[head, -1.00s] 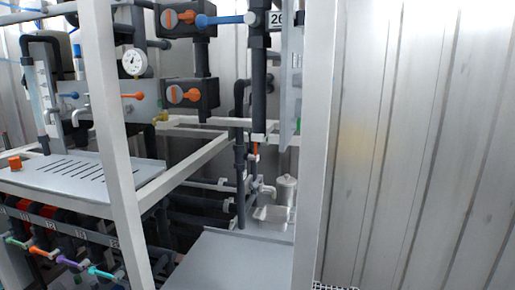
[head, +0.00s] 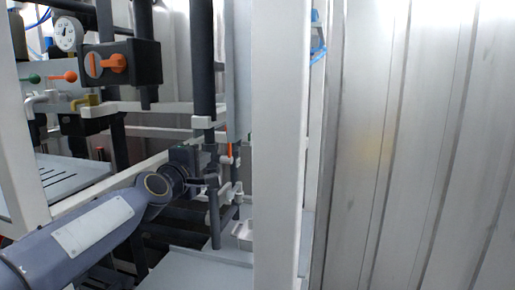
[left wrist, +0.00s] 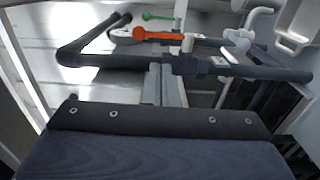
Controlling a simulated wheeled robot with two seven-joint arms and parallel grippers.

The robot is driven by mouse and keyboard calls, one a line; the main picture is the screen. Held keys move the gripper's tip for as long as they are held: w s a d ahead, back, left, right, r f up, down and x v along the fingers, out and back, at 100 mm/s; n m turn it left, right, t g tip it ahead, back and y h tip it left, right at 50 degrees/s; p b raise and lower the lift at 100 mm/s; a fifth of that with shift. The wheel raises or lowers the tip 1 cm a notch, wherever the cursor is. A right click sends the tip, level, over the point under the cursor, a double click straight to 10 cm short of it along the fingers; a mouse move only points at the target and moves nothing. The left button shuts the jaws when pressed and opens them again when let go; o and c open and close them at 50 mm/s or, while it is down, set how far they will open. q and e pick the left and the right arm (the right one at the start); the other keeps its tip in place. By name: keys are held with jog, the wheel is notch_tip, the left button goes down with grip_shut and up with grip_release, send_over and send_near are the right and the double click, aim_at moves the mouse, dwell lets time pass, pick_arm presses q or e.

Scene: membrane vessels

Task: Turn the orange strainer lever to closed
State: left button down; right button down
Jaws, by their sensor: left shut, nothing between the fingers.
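My left gripper (head: 208,181) is beside the vertical dark pipe, left of and below the lever. In the left wrist view its fingers (left wrist: 166,72) are shut and empty, apart from the orange lever. My right gripper is not in view.
A dark pipe (left wrist: 110,61) crosses just beyond my fingers. A green lever (left wrist: 160,16) lies beyond the orange one. A white post (head: 280,150) stands right of the pipework. A black valve block (head: 140,62) with an orange handle is at upper left. A grey tray (head: 190,272) lies below.

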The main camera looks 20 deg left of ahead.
pick_arm(q)
jog(key=p, duration=0.5)
send_near(229, 144)
jog(key=w+r, duration=0.1)
jog(key=w, duration=0.5)
jog(key=shift+w+a, duration=0.25)
jog(key=shift+w, duration=0.2)
